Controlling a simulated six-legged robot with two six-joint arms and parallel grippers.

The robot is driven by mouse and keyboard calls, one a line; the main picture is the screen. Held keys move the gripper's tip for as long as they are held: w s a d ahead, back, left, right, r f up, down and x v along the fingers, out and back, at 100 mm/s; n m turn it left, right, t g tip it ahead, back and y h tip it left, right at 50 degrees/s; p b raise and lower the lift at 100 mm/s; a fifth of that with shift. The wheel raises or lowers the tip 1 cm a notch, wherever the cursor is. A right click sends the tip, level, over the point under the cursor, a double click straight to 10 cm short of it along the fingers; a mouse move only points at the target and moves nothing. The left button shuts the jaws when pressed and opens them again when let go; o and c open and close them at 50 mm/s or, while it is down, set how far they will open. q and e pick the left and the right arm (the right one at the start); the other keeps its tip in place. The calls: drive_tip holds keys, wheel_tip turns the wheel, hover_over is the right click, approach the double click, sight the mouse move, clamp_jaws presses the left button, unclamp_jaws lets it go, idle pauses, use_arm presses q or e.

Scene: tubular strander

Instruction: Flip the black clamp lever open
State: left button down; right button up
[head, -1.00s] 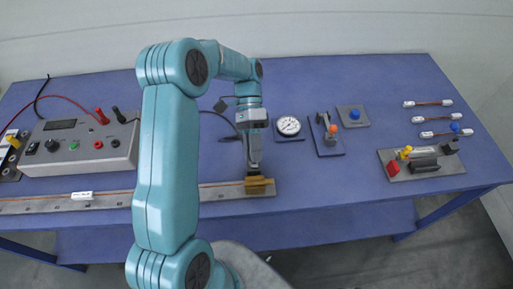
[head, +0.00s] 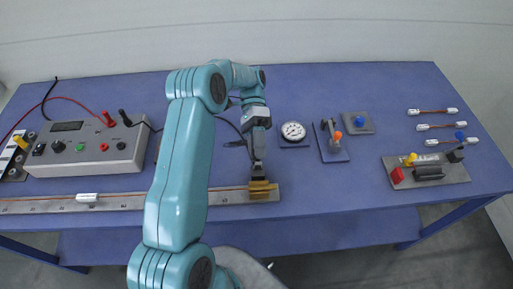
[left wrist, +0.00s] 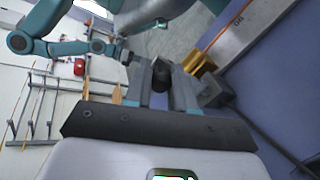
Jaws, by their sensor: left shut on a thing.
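The brass-coloured clamp (head: 263,191) sits at the right end of the long grey rail (head: 225,196) near the bench's front edge. It also shows in the left wrist view (left wrist: 200,66), just beyond my fingers. My left gripper (head: 258,172) is above the clamp, pointing down. In the left wrist view its two fingers (left wrist: 160,92) are shut on the black clamp lever (left wrist: 161,75), whose dark end shows between them. In the head view the lever is hidden by the gripper. A teal arm of mine shows small in the left wrist view, its gripper (left wrist: 125,57) too small to judge.
A grey power supply (head: 85,150) with leads stands at the left. A dial gauge (head: 293,131), an orange-tipped toggle fixture (head: 331,140), a blue-knobbed plate (head: 358,122) and a fixture with red and yellow parts (head: 428,172) lie to the right. Bench between gauge and front edge is clear.

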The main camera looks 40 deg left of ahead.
use_arm(q)
drive_tip(key=c, duration=0.9)
unclamp_jaws()
drive_tip(key=shift+c, duration=0.2)
